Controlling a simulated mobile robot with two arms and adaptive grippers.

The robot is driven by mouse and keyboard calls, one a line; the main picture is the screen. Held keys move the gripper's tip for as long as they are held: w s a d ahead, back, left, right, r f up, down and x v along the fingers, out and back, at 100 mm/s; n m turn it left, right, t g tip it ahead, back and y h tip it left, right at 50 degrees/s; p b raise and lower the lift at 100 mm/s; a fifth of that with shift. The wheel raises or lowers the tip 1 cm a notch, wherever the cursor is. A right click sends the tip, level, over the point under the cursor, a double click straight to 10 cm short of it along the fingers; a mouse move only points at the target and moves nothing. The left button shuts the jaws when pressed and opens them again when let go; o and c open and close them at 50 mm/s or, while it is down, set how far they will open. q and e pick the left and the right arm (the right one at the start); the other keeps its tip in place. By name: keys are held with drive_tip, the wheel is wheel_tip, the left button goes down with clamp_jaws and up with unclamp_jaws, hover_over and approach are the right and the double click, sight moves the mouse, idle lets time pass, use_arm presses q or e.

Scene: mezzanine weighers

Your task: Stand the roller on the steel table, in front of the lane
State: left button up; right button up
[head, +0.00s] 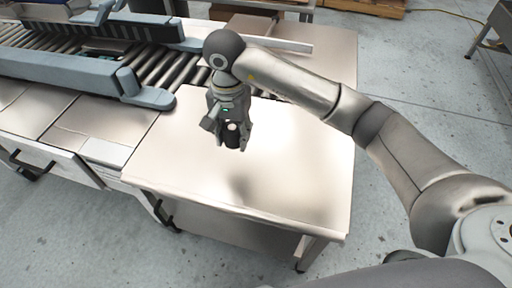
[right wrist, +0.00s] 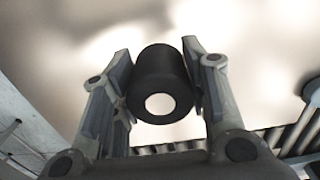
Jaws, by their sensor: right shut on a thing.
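The roller is a short black cylinder with a pale end face. In the head view the roller (head: 232,130) is between the fingers of my right gripper (head: 232,142), pale end up. In the right wrist view the roller (right wrist: 161,84) is held between both fingers of the right gripper (right wrist: 160,80). The steel table (head: 290,185) lies below it. A soft shadow shows on the table; I cannot tell whether the roller touches the top. The lane (head: 185,68) of metal rollers runs behind and left of the gripper. My left gripper is not in view.
Blue-grey side rails (head: 75,72) flank the lane, one ending near the table's left side. A cabinet with drawers (head: 55,150) stands at the left. The front and right of the tabletop are clear. A wooden pallet (head: 370,7) lies on the floor behind.

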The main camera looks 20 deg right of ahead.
hover_over(254, 155)
drive_tip(key=a, duration=0.1)
wheel_tip(254, 155, down, 5)
drive_tip(key=shift+s+f, duration=0.1)
drive_tip(key=shift+s, duration=0.05)
drive_tip(key=shift+d+f, duration=0.1)
drive_tip(key=shift+d, duration=0.05)
drive_tip(key=f, duration=0.3)
drive_tip(key=shift+d+f, duration=0.1)
drive_tip(key=shift+d, duration=0.25)
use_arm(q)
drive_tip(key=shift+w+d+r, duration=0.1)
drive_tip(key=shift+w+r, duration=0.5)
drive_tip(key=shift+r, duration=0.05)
use_arm(e)
drive_tip(key=shift+f, duration=0.35)
use_arm(q)
drive_tip(key=shift+b, duration=0.3)
use_arm(e)
drive_tip(key=shift+f, duration=0.1)
drive_tip(key=o, duration=1.1)
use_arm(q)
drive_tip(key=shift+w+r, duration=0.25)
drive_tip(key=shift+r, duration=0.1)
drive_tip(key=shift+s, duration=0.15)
